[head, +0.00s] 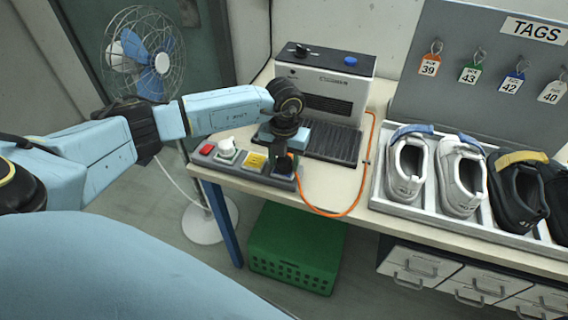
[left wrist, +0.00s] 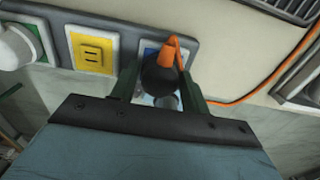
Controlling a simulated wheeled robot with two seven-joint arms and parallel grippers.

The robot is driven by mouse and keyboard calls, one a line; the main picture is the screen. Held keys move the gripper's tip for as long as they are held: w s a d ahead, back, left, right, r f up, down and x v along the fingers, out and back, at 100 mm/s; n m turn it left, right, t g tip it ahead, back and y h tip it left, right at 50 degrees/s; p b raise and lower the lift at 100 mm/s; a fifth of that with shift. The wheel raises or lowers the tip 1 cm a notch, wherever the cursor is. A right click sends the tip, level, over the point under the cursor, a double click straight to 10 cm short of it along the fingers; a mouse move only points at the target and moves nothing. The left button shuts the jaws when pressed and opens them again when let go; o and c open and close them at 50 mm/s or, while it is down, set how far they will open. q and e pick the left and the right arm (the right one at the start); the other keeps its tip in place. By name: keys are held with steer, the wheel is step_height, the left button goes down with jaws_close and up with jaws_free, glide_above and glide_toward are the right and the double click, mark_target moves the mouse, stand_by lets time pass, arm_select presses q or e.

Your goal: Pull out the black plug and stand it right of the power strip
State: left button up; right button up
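The power strip (head: 240,167) lies on the left front of the table. It carries a red switch, a white plug (head: 227,151) in the green socket, an empty yellow socket (left wrist: 92,52) and a blue socket (left wrist: 149,48). The black plug (left wrist: 158,78), with its orange cord, is at the blue socket at the right end; how deep it sits is hidden. My left gripper (left wrist: 162,84) points down, one finger on each side of the black plug. The fingers look close to it, but I cannot tell whether they press on it. My right gripper is out of view.
A grey and black machine (head: 325,80) stands behind the strip. The orange cord (head: 345,212) loops over the table edge to its right. A shoe tray (head: 377,195) stands further right. Bare table (head: 338,180) lies between strip and tray. A green crate (head: 290,272) is below.

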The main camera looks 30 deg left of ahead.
arm_select(q)
steer(key=c, duration=0.9)
steer(key=shift+r+p, duration=2.35)
steer(key=shift+r, duration=0.7)
